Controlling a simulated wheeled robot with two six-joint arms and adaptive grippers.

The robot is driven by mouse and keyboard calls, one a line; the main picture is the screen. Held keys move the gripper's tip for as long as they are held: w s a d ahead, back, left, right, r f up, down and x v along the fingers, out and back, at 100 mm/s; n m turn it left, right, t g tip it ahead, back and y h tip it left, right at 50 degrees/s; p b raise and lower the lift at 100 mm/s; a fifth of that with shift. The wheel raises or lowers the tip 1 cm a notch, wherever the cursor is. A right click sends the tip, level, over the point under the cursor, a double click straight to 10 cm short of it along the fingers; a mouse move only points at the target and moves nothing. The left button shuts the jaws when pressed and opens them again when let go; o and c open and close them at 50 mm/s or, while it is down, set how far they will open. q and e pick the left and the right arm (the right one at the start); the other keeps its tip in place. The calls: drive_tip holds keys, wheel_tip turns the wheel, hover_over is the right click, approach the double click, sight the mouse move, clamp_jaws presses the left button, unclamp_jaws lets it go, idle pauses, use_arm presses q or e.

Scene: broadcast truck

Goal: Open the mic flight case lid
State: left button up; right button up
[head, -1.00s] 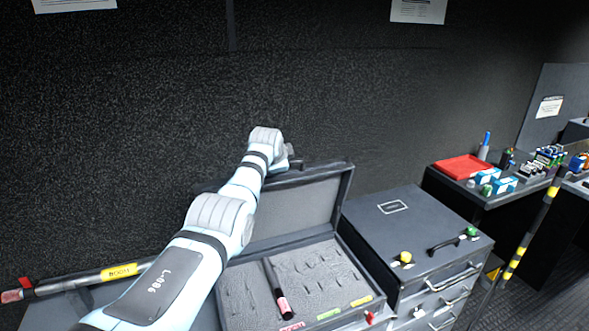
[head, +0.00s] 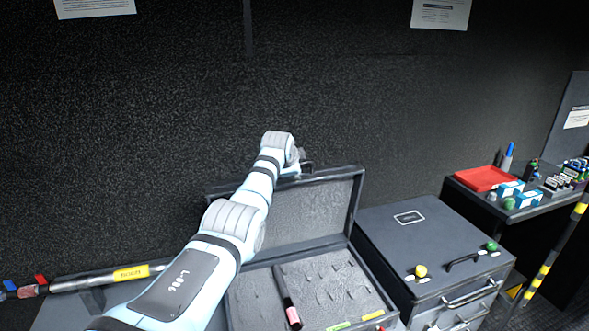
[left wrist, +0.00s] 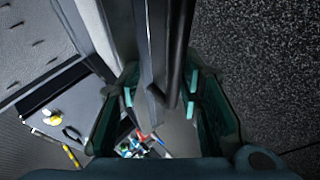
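The mic flight case's lid (head: 312,213) stands raised, tilted back toward the dark wall, with its grey padded inside showing. The case's lower half (head: 335,285) is open, with slotted grey foam and a dark microphone with a pink band (head: 288,302) lying on it. My left gripper (head: 304,166) is at the lid's top edge, mostly hidden behind my wrist. In the left wrist view its fingers (left wrist: 160,98) are apart on either side of the lid's dark rim (left wrist: 153,50); I cannot tell whether they touch it. My right gripper is out of view.
A grey drawer case (head: 440,240) with a black handle and coloured knobs stands close on the right. A side table holds a red tray (head: 485,179) and small items. A boom pole (head: 100,280) lies at left. The dark wall (head: 180,110) is close behind the lid.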

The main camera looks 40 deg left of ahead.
use_arm(q)
drive_tip(key=shift+s+r, duration=0.3)
drive_tip(key=shift+s, duration=0.05)
drive_tip(key=v, duration=1.1)
drive_tip(key=shift+d, duration=0.25)
